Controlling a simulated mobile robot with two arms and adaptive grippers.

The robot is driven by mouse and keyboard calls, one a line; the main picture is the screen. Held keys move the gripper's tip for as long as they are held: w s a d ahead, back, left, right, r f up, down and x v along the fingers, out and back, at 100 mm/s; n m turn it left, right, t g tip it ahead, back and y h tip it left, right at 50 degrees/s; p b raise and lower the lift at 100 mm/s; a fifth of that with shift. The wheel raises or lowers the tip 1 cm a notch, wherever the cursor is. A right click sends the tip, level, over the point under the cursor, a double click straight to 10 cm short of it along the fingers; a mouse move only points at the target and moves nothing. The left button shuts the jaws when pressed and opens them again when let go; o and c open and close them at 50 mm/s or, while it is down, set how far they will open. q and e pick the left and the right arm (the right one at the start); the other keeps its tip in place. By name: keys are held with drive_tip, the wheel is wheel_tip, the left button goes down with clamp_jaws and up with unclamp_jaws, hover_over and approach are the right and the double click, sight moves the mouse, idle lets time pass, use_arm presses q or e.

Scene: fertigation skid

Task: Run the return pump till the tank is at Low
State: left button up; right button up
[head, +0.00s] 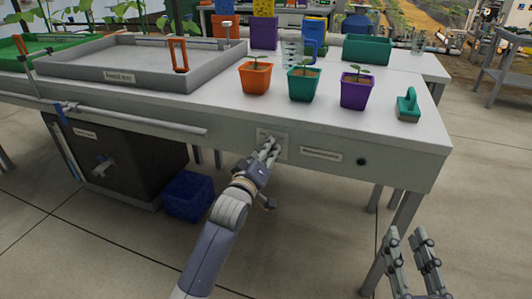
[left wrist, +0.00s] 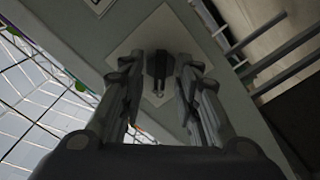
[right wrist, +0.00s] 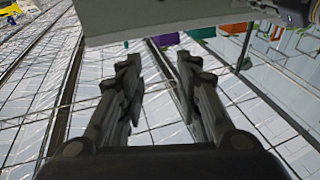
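A pale switch plate (head: 272,143) is on the bench's front panel. In the left wrist view the plate (left wrist: 150,30) carries a dark switch knob (left wrist: 160,64). My left gripper (head: 270,148) is at the plate; in its wrist view its fingers (left wrist: 160,78) stand on either side of the knob, with slim gaps visible, so it looks open. Contact is unclear. A dark tank (head: 125,165) with a small label and a tap stands under the bench at left; I cannot read its level. My right gripper (head: 410,250) is open and empty, low at right.
A grey tray (head: 120,82) sits on the bench (head: 420,130), with orange, teal and purple plant pots (head: 256,78) and a teal-handled brush (head: 408,105) to its right. A blue bin (head: 188,197) stands on the floor beside the tank. A pipe (head: 150,121) runs along the bench front.

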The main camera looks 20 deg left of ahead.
use_arm(q)
clamp_jaws()
